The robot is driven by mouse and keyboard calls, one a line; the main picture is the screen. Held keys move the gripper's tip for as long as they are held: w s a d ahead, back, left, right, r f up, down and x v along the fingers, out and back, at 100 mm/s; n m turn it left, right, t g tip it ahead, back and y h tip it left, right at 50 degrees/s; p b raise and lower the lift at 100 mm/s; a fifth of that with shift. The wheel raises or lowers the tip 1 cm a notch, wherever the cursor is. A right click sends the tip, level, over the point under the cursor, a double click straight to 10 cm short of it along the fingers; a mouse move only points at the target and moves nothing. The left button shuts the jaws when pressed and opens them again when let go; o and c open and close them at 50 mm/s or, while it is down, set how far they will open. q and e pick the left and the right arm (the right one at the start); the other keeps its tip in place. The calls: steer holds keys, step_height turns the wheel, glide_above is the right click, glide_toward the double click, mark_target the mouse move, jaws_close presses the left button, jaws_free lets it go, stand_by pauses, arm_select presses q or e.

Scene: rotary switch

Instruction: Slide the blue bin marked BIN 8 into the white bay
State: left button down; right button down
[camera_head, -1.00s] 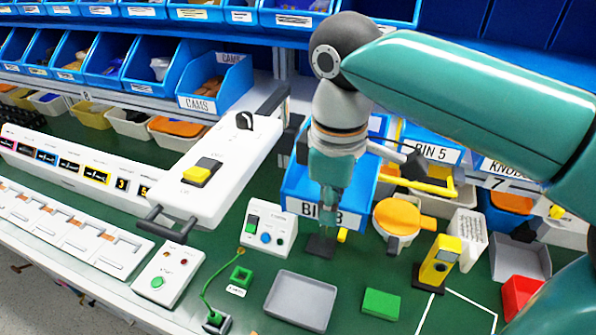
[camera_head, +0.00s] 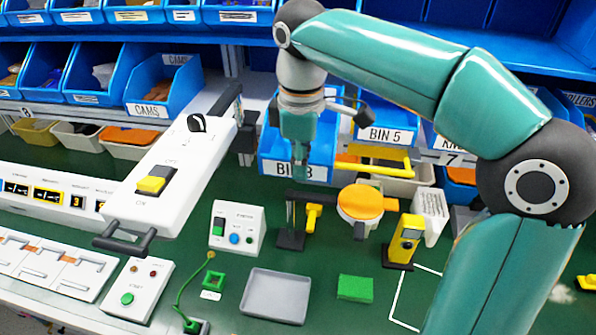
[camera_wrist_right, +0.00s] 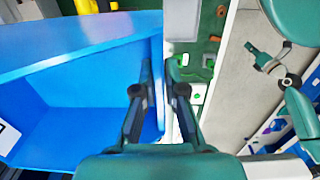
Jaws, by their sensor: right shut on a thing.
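The blue bin marked BIN 8 (camera_head: 322,172) is in front of the shelf in the head view, its label partly covered by my right gripper. My right gripper (camera_head: 300,160) points down at the bin's front. In the right wrist view its fingers (camera_wrist_right: 164,90) are closed on the blue bin's wall, and the bin (camera_wrist_right: 75,95) looks empty inside. A white shelf surface (camera_head: 262,78), perhaps the bay, shows behind my gripper; its opening is mostly hidden. In the wrist view, what seems to be my left gripper (camera_wrist_right: 253,48) hangs apart at the right; its jaws are unclear.
A white switch box (camera_head: 165,165) with black handles stands close left of the bin. The BIN 5 bin (camera_head: 385,135) stands to the right. An orange-lidded container (camera_head: 362,203), a black stand (camera_head: 291,240) and a yellow device (camera_head: 404,240) are in front. A grey tray (camera_head: 275,297) lies nearer.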

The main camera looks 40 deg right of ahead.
steer(key=w+d+p, duration=0.2)
steer(key=d, duration=0.1)
steer(key=w+d+p, duration=0.1)
steer(key=w+d, duration=0.2)
steer(key=w+d+p, duration=0.2)
steer(key=d, duration=0.1)
steer(key=shift+w+d+p, duration=0.3)
steer(key=shift+d+p, duration=0.05)
steer(key=shift+w+d+f, duration=0.3)
steer(key=shift+w+d, duration=0.15)
steer(key=shift+d, duration=0.05)
steer(key=shift+w+d+f, duration=0.25)
steer(key=shift+w+d, duration=0.15)
steer(key=shift+d, duration=0.05)
steer(key=shift+w+d+f, duration=0.1)
steer(key=shift+w+d, duration=0.25)
steer(key=shift+d, duration=0.15)
steer(key=c, duration=1.2)
jaws_free()
